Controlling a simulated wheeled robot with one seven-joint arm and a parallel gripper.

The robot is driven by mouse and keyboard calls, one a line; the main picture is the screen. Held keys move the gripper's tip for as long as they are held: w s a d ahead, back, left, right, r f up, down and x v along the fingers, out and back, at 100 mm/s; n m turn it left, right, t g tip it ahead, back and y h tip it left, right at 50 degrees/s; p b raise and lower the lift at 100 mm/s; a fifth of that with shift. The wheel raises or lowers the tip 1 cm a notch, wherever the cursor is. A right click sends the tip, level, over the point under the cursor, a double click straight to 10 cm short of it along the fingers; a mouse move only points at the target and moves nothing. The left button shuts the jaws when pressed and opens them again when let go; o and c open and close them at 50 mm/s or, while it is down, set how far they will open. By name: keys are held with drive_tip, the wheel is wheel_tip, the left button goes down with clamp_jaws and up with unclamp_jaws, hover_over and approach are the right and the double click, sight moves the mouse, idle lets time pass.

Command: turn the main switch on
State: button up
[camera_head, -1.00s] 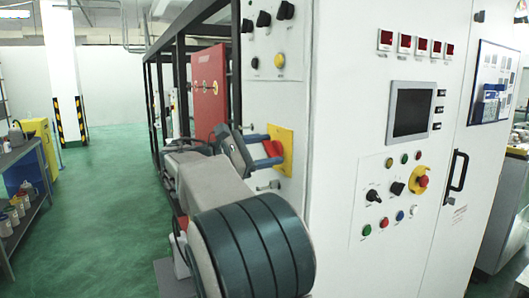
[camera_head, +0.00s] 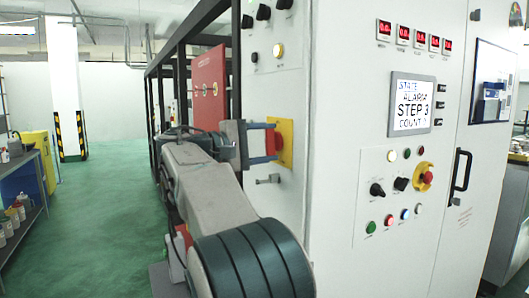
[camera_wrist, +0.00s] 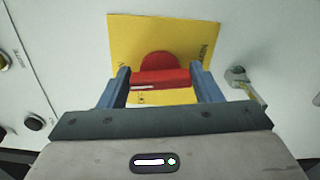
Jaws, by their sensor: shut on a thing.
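The main switch is a red rotary handle (camera_wrist: 160,78) on a yellow plate (camera_wrist: 190,35), on the narrow side of the white cabinet. In the head view the yellow plate (camera_head: 286,143) shows beside my gripper (camera_head: 268,141). My gripper also shows in the wrist view (camera_wrist: 162,83). Its two blue fingers sit on either side of the red handle and are shut on it. The handle's bar lies crosswise between the fingers in the wrist view. Part of the plate's lettering is hidden.
The cabinet front carries a lit screen (camera_head: 412,104) reading STATE ALARM, STEP 3, red displays, an emergency button (camera_head: 428,177) and several knobs. A small metal latch (camera_head: 268,179) sits below the switch.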

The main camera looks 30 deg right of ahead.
drive_tip(key=shift+f+m+b, duration=0.1)
drive_tip(key=shift+m+b, duration=0.45)
drive_tip(key=shift+m, duration=0.25)
drive_tip(key=o, duration=1)
drive_tip(key=a, duration=1.4)
drive_tip(key=shift+s, duration=0.2)
drive_tip(key=shift+d, duration=0.15)
